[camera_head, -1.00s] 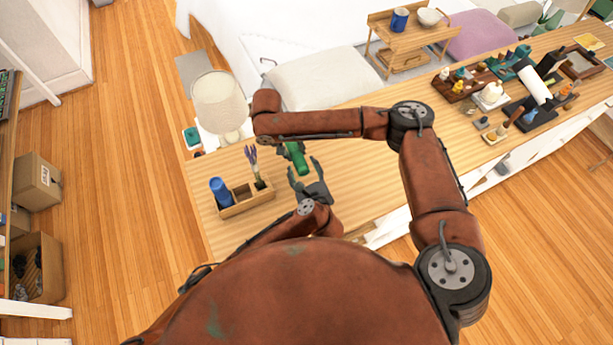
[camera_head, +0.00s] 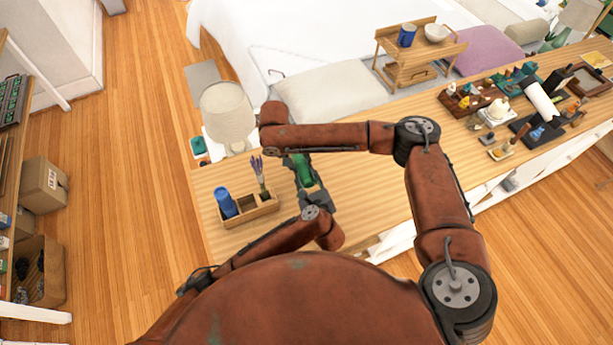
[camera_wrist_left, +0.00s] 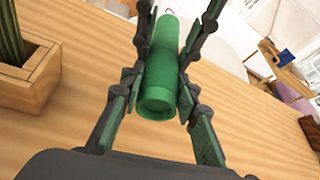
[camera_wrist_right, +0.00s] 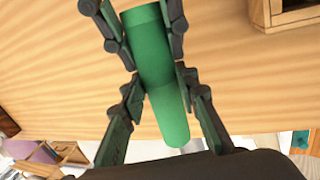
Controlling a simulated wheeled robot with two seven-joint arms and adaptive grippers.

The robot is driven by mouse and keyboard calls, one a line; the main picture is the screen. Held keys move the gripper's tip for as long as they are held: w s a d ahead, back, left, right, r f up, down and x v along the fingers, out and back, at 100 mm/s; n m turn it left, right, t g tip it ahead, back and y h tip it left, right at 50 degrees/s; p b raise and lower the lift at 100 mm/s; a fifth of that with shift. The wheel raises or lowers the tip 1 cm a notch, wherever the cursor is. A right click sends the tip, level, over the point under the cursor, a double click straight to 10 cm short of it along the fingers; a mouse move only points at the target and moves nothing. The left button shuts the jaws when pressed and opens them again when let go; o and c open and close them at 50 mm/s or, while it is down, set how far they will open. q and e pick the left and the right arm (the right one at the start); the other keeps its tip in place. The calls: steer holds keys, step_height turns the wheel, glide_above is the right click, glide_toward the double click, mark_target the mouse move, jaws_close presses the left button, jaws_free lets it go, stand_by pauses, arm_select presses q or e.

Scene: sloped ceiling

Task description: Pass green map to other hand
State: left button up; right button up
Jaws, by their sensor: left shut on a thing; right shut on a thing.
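The green map (camera_head: 302,168) is a rolled green tube held above the wooden table. It also shows in the left wrist view (camera_wrist_left: 158,96) and in the right wrist view (camera_wrist_right: 158,75). My left gripper (camera_head: 311,190) is shut on its near end. My right gripper (camera_head: 296,160) comes from the far side and is shut on it too, partly hidden under its own arm. In the left wrist view my left gripper's fingers (camera_wrist_left: 160,75) lie along both sides of the tube. In the right wrist view my right gripper's fingers (camera_wrist_right: 150,60) also flank it.
A wooden organizer (camera_head: 233,216) with a blue cup (camera_head: 225,199) and a purple plant (camera_head: 259,172) stands just left of the grippers. A lamp (camera_head: 227,112) stands beyond the table's back edge. Small items crowd the table's far right; the table's middle is clear.

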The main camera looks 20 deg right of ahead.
steer(key=o, duration=1.2)
